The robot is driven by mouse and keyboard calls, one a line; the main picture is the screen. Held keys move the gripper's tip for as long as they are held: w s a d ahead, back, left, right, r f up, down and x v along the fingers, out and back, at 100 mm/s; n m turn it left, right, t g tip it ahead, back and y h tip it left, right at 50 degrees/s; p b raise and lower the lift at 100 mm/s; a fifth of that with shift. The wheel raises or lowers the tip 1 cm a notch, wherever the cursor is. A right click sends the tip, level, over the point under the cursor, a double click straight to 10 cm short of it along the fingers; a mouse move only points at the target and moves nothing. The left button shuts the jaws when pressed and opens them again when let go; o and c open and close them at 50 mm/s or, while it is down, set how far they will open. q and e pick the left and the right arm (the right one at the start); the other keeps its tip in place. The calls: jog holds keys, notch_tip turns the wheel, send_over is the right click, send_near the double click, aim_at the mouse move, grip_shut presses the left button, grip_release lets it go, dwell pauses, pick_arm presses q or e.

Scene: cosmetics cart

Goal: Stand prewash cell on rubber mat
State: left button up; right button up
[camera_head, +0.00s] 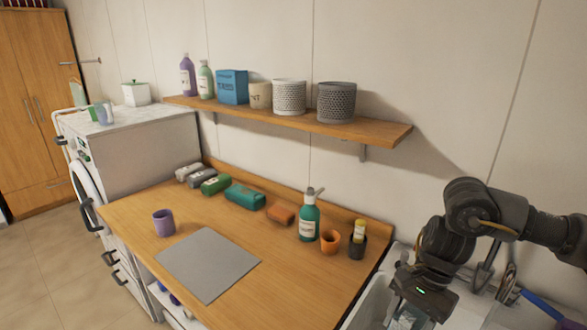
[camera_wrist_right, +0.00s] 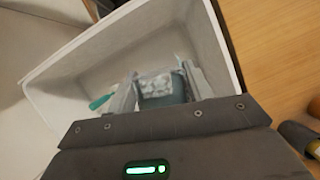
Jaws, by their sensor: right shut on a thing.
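The rubber mat (camera_head: 208,264) is a flat grey square lying bare on the wooden counter, left of centre in the head view. My right gripper (camera_head: 408,314) is over the white sink at the lower right, pointing down. In the wrist view its fingers (camera_wrist_right: 160,82) are shut on a dark teal-grey thing (camera_wrist_right: 163,98), which I take to be the prewash cell. White shapes show at its far end. The gripper body hides much of it, so its full form and tilt are unclear. My left gripper is not in view.
The white sink basin (camera_wrist_right: 62,85) surrounds the held thing; a teal-handled tool (camera_wrist_right: 100,102) lies inside.

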jog(key=s+a+n+h, duration=0.1)
jog(key=s+a+n, duration=0.2)
jog(key=a+n, duration=0.2)
jog(key=s+a+n+g+h, duration=0.1)
jog(key=a+n, duration=0.4)
jog(key=a, duration=0.5)
jog(key=shift+s+f+g+h, duration=0.15)
jog(key=shift+s+g+h, duration=0.15)
jog(key=shift+s+h, duration=0.6)
jog(key=shift+a, duration=0.2)
